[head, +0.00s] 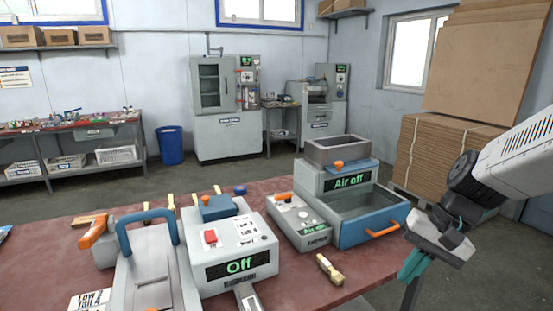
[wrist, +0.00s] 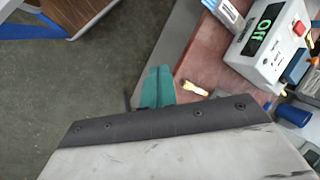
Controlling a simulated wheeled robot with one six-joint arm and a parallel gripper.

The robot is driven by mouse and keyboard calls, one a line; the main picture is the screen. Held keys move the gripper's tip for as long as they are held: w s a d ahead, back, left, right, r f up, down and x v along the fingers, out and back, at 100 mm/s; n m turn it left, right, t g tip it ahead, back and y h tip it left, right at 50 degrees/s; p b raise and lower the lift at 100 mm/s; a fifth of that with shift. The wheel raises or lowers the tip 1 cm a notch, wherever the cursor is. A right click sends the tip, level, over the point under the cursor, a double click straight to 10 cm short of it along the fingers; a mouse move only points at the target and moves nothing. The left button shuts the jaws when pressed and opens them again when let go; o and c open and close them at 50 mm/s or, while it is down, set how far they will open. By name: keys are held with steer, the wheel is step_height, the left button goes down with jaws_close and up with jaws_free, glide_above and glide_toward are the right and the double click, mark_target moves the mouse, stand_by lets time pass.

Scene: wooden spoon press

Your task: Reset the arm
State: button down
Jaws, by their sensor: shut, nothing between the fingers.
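My gripper (head: 411,268) hangs at the right of the head view, past the right edge of the red-brown table (head: 372,289). Its teal fingers are together with nothing between them. They also show in the wrist view (wrist: 157,88), above the floor beside the table edge. My arm comes in from the right. The press machine (head: 238,262) on the table has a display reading "Off", a red button and a blue handle at its left. The machine also shows in the wrist view (wrist: 265,45).
A grey unit with a blue drawer (head: 370,215) and an "Air off" display stands close left of my gripper. A brush (head: 329,269) lies near the table's front. Stacked cardboard (head: 443,155) stands behind my arm. The floor at the right of the table is clear.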

steer(key=s+d+r+n+t+h, duration=0.1)
steer(key=s+r+n+h, duration=0.3)
steer(key=s, duration=1.1)
steer(key=shift+s+d+r+h, duration=0.25)
steer(key=shift+r+h, duration=0.15)
steer(key=shift+r, duration=0.8)
